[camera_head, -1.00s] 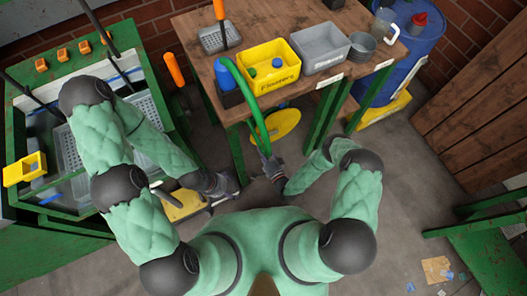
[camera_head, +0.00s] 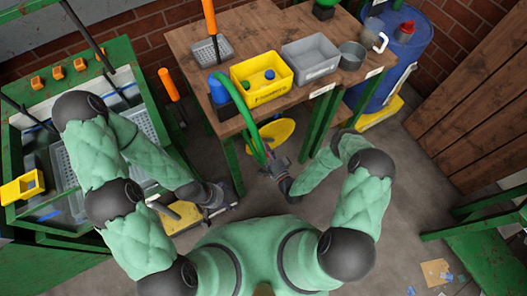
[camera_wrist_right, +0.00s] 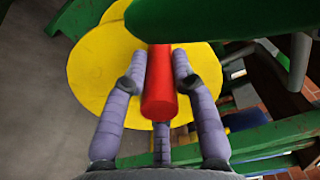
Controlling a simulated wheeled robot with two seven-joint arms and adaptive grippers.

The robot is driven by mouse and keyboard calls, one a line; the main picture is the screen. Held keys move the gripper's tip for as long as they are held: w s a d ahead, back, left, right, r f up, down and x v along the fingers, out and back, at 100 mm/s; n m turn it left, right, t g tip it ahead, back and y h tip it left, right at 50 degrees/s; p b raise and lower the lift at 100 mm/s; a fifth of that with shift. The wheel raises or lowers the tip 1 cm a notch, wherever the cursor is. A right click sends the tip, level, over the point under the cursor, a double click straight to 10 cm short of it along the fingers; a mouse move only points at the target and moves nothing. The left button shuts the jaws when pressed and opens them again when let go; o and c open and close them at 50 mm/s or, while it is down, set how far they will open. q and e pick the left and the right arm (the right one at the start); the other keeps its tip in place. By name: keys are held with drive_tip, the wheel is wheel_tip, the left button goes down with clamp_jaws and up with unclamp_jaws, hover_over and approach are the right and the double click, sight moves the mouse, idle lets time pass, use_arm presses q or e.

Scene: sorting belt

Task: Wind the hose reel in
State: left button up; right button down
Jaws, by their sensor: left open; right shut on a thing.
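The hose reel (camera_head: 284,128) shows as a yellow disc below the front edge of the workbench. Its yellow disc (camera_wrist_right: 95,75) fills much of the right wrist view. A green hose (camera_head: 243,115) arches from the bench edge down beside the reel. My right gripper (camera_head: 272,160) is at the reel, and in the wrist view its purple-grey fingers (camera_wrist_right: 158,85) are shut around a red crank handle (camera_wrist_right: 159,100). The hose crosses close above the handle there. My left gripper (camera_head: 218,190) is open and low at the left, apart from the reel; its fingertips are small and hard to make out.
The wooden workbench (camera_head: 195,45) carries a yellow bin (camera_head: 262,93), a grey bin (camera_head: 318,72) and a metal cup (camera_head: 352,55). A blue barrel (camera_head: 395,60) stands right of it. A green sorting station (camera_head: 20,130) stands left.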

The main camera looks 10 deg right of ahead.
drive_tip(key=shift+w+d+r, duration=0.1)
drive_tip(key=shift+r, duration=0.2)
drive_tip(key=c, duration=1)
unclamp_jaws()
drive_tip(key=shift+f, duration=0.1)
drive_tip(key=shift+s+d, duration=0.15)
drive_tip(key=shift+s, duration=0.1)
drive_tip(key=shift+v, duration=5.7)
